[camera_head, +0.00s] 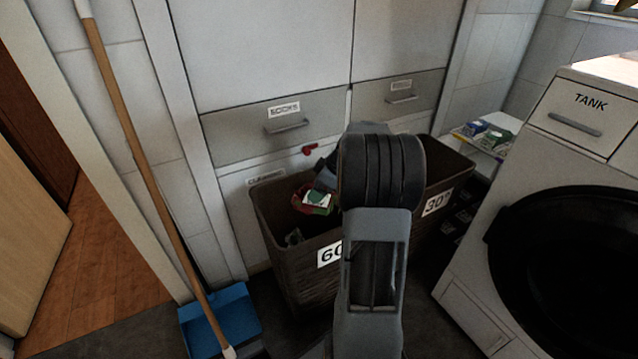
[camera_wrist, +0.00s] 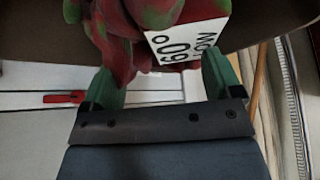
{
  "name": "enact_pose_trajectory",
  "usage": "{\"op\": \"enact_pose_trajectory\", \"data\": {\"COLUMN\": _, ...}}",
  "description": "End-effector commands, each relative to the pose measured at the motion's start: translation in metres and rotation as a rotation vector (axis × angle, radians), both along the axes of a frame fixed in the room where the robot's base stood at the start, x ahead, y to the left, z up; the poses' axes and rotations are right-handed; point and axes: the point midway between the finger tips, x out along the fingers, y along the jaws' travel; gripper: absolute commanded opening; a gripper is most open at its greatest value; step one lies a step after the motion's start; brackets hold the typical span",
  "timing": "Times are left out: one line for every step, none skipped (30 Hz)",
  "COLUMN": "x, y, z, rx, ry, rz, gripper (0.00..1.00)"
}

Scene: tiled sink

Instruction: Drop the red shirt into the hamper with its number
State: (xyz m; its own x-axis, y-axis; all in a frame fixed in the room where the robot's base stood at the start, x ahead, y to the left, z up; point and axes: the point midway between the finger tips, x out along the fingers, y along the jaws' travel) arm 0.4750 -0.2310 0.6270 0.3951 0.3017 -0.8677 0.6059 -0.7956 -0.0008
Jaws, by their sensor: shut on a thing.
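The red shirt (camera_head: 301,197), red with green patches, hangs bunched in my gripper (camera_wrist: 160,85) and fills the top of the wrist view (camera_wrist: 118,40). A white tag (camera_wrist: 187,40) on it reads 60° upside down, with a second line that is hard to read. My gripper's green fingers are shut on the shirt. In the head view the shirt is over the opening of the left hamper (camera_head: 300,272), labelled 60 and partly hidden by my arm. The right hamper (camera_head: 455,165), labelled 30°, is beside it.
A washing machine (camera_head: 480,270) with a TANK drawer stands at the right. A broom (camera_head: 150,180) and blue dustpan (camera_head: 222,318) are at the left. Cabinet drawers (camera_head: 255,125) rise behind the hampers, with a small red handle (camera_head: 309,150) below them.

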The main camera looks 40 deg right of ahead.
Motion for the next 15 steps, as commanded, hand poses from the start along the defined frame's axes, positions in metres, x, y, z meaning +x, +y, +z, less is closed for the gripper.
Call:
{"op": "enact_pose_trajectory", "data": {"x": -0.0001, "y": -0.0003, "z": -0.0034, "rx": 0.000, "ry": 0.000, "rz": -0.001, "gripper": 0.57}}
{"op": "enact_pose_trajectory", "data": {"x": -0.0001, "y": -0.0005, "z": -0.0039, "rx": 0.000, "ry": 0.000, "rz": -0.001, "gripper": 0.57}}
{"op": "enact_pose_trajectory", "data": {"x": -0.0001, "y": -0.0006, "z": -0.0042, "rx": -0.001, "ry": -0.001, "rz": -0.002, "gripper": 0.57}}
{"op": "enact_pose_trajectory", "data": {"x": -0.0001, "y": -0.0007, "z": -0.0042, "rx": -0.001, "ry": -0.001, "rz": -0.002, "gripper": 0.57}}
{"op": "enact_pose_trajectory", "data": {"x": -0.0002, "y": -0.0007, "z": -0.0040, "rx": -0.001, "ry": -0.001, "rz": -0.002, "gripper": 0.57}}
{"op": "enact_pose_trajectory", "data": {"x": -0.0002, "y": -0.0008, "z": -0.0038, "rx": -0.001, "ry": -0.001, "rz": -0.002, "gripper": 0.57}}
{"op": "enact_pose_trajectory", "data": {"x": -0.0002, "y": -0.0009, "z": -0.0036, "rx": -0.001, "ry": -0.001, "rz": -0.002, "gripper": 0.57}}
{"op": "enact_pose_trajectory", "data": {"x": -0.0002, "y": -0.0009, "z": -0.0036, "rx": -0.001, "ry": -0.001, "rz": -0.002, "gripper": 0.57}}
{"op": "enact_pose_trajectory", "data": {"x": -0.0002, "y": -0.0009, "z": -0.0036, "rx": -0.001, "ry": -0.001, "rz": -0.002, "gripper": 0.57}}
{"op": "enact_pose_trajectory", "data": {"x": -0.0002, "y": -0.0009, "z": -0.0035, "rx": -0.001, "ry": -0.001, "rz": -0.002, "gripper": 0.86}}
{"op": "enact_pose_trajectory", "data": {"x": -0.0002, "y": -0.0009, "z": -0.0035, "rx": -0.001, "ry": -0.001, "rz": -0.002, "gripper": 0.89}}
{"op": "enact_pose_trajectory", "data": {"x": -0.0002, "y": -0.0009, "z": -0.0035, "rx": -0.001, "ry": -0.001, "rz": -0.002, "gripper": 0.93}}
{"op": "enact_pose_trajectory", "data": {"x": -0.0002, "y": -0.0009, "z": -0.0035, "rx": -0.001, "ry": -0.001, "rz": -0.002, "gripper": 0.96}}
{"op": "enact_pose_trajectory", "data": {"x": -0.0002, "y": -0.0009, "z": -0.0035, "rx": -0.001, "ry": -0.001, "rz": -0.002, "gripper": 0.99}}
{"op": "enact_pose_trajectory", "data": {"x": -0.0002, "y": -0.0009, "z": -0.0035, "rx": -0.001, "ry": -0.001, "rz": -0.002, "gripper": 1.00}}
